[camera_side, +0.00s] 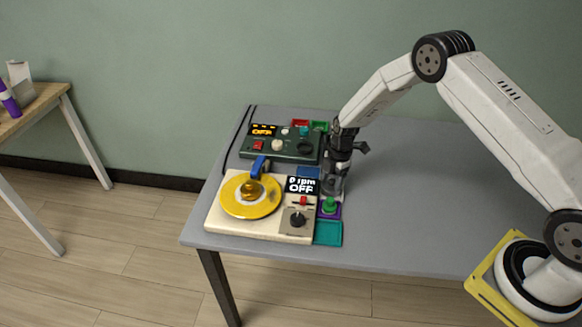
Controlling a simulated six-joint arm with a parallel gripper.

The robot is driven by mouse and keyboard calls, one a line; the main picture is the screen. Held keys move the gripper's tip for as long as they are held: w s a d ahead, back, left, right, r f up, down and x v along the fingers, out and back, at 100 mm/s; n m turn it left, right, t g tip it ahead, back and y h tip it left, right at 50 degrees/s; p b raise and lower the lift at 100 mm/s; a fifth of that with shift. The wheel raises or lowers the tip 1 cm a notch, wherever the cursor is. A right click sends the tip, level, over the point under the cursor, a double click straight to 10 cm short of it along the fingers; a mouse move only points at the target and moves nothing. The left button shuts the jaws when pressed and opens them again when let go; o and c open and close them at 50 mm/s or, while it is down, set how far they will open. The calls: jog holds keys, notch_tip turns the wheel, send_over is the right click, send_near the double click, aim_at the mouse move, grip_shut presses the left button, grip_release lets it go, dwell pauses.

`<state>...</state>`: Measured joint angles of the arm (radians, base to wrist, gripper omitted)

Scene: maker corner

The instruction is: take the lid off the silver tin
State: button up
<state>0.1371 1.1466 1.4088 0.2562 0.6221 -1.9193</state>
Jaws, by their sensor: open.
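My gripper (333,191) is open and points down at the right side of the cream turntable device, low over the table. Just below its fingertips is a small green knob-like piece (329,204) on a purple square. I cannot tell whether the fingers touch it. I cannot make out a silver tin or its lid for certain; grey shapes around the fingers blend with the gripper, which may hide it.
The cream device (220,222) carries a yellow disc (238,207) and a display. Behind it is a dark green control box (285,157). A teal square (328,233) lies in front, red and green trays (319,125) behind. The grey table (430,200) is clear to the right.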

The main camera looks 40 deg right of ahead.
aim_at(331, 181)
grip_shut()
jog(key=shift+r, duration=0.1)
jog(key=shift+r, duration=1.55)
jog(key=s+a+r, duration=0.1)
jog(key=s+r, duration=0.8)
jog(key=s, duration=0.5)
jog(key=shift+r, duration=0.4)
